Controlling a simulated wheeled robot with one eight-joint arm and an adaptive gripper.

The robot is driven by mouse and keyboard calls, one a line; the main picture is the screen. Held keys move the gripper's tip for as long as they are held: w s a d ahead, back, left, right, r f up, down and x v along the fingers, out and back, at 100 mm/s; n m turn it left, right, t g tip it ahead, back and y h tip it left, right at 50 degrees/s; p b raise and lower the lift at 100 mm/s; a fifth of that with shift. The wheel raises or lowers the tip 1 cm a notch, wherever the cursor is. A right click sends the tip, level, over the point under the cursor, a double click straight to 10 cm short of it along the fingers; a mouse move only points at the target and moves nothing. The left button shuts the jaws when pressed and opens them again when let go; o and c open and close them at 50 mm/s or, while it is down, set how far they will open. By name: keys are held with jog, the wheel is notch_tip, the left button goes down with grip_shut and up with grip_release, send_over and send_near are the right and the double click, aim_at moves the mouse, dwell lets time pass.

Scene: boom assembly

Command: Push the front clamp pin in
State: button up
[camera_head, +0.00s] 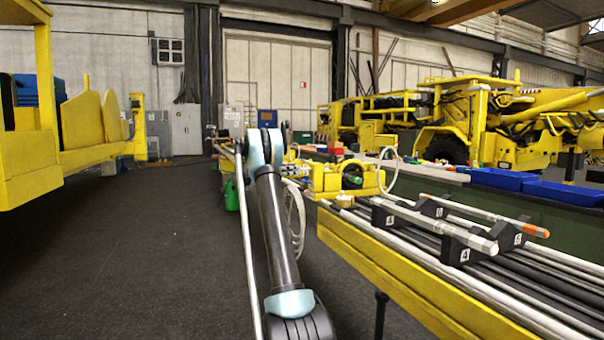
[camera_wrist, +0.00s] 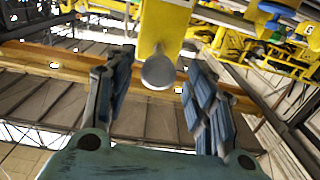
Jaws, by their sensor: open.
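In the wrist view, a grey pin with a rounded end (camera_wrist: 158,73) points toward me from a yellow clamp block (camera_wrist: 163,28). My gripper (camera_wrist: 158,62) is open, with one blue-grey finger on each side of the pin end and a visible gap on both sides. I cannot tell how far the pin sticks out. In the head view, a yellow clamp assembly (camera_head: 325,180) sits on the boom beyond my arm. My gripper and the pin cannot be made out there, as my arm covers part of that area.
The yellow boom (camera_head: 375,262) carries long grey rods in black numbered holders (camera_head: 462,245). A white cable (camera_head: 388,172) loops beside the clamp assembly. Blue bins (camera_head: 563,193) stand on a bench at right. A yellow machine (camera_head: 75,150) is at left, with clear dark floor (camera_head: 130,245) between.

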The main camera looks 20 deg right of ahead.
jog(key=shift+d, duration=1)
grip_shut()
jog(key=shift+w, duration=0.1)
